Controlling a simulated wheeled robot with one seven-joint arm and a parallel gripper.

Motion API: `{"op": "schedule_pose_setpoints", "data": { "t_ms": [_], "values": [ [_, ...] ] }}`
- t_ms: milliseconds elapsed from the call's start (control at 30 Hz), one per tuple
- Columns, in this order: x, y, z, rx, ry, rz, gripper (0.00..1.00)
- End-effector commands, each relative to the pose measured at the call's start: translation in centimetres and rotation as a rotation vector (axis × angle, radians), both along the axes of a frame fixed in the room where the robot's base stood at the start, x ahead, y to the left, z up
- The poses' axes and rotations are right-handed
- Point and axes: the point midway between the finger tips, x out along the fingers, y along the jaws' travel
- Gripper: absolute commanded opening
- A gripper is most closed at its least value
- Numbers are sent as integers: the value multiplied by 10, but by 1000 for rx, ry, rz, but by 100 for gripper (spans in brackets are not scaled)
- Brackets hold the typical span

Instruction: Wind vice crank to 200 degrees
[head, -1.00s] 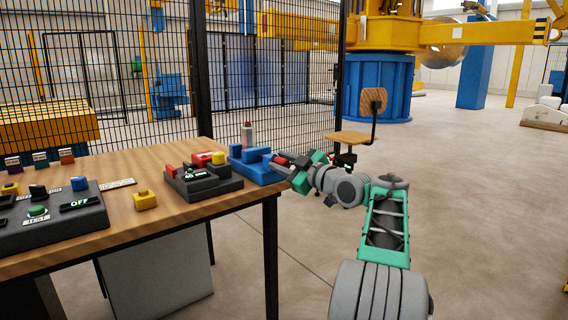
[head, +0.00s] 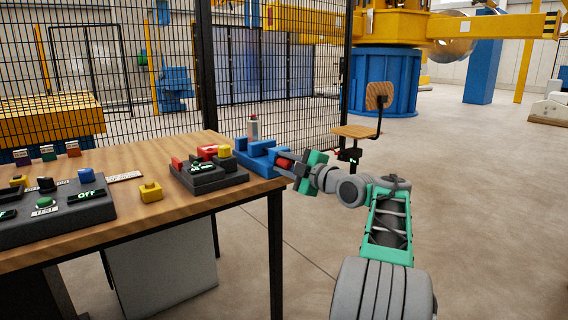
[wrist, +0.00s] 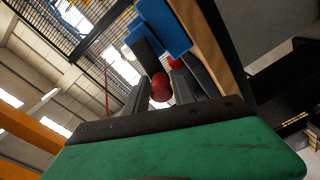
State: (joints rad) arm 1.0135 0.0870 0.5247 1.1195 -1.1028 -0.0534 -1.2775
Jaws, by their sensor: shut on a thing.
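The blue vice (head: 257,160) stands at the right end of the wooden table, near its corner. Its crank has a red handle (head: 285,163) on the vice's right side. My gripper (head: 291,168) reaches it from the right and is shut on the red handle. In the wrist view the red handle (wrist: 162,88) shows as a rounded end between my two grey fingers, with the blue vice (wrist: 165,28) beyond it. The rest of the crank is mostly hidden by the fingers, and I cannot read its angle.
A dark box (head: 212,176) with red and yellow parts stands left of the vice. A yellow block (head: 151,192) and a control panel (head: 60,210) lie farther left on the table (head: 150,215). A chair (head: 357,131) and mesh fence (head: 280,80) stand behind.

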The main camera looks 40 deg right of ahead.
Motion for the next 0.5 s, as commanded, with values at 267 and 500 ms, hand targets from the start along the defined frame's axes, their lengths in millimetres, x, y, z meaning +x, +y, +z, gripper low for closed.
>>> {"op": "schedule_pose_setpoints", "data": {
  "t_ms": [267,500],
  "values": [
    [0,0,-8,11,12,3,0],
    [0,0,-5,7,8,0,46]
  ]
}}
